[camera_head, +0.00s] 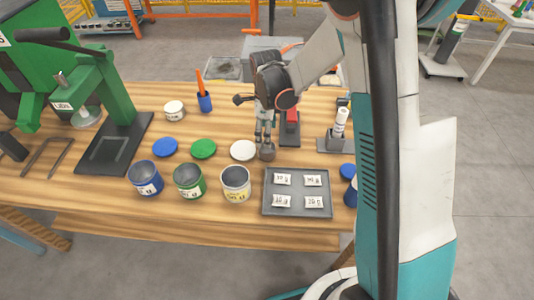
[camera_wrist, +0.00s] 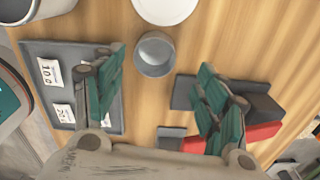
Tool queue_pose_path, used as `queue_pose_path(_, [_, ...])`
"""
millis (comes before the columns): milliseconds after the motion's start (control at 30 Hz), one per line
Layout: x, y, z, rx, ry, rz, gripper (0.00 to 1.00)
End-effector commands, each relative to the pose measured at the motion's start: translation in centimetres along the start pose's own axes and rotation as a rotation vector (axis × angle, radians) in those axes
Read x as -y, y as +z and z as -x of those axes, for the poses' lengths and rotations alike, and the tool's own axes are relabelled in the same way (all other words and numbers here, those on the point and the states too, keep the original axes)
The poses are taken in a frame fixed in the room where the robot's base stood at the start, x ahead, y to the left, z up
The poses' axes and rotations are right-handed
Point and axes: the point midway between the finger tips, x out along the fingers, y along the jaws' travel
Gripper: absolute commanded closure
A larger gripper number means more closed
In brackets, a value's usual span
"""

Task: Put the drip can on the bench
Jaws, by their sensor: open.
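The small grey cup, which looks like the drip can (camera_head: 267,152), stands upright on the wooden bench (camera_head: 110,212), right of a white disc. In the wrist view the same drip can (camera_wrist: 154,56) shows its round open mouth between and just beyond my fingers. My gripper (camera_head: 265,138) points down over the can with its fingers apart; it also shows in the wrist view (camera_wrist: 158,64). I see a gap between the can and both fingers there. Nothing is held.
A grey tray (camera_head: 268,205) of labelled packets lies in front right. Three open tins (camera_head: 189,181) and blue, green and white discs (camera_head: 243,150) are to the left. A dark block with a red part (camera_head: 291,119) and a white bottle (camera_head: 340,122) stand right. A green press (camera_head: 110,85) stands far left.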

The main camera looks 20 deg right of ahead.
Motion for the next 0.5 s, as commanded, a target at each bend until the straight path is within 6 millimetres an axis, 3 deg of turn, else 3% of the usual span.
queue_pose_path(100, [0.0,0.0,-2.1,0.0,0.0,0.0,0.33])
queue_pose_path(500, [-0.3,-0.2,-4.9,0.0,0.0,0.001,0.33])
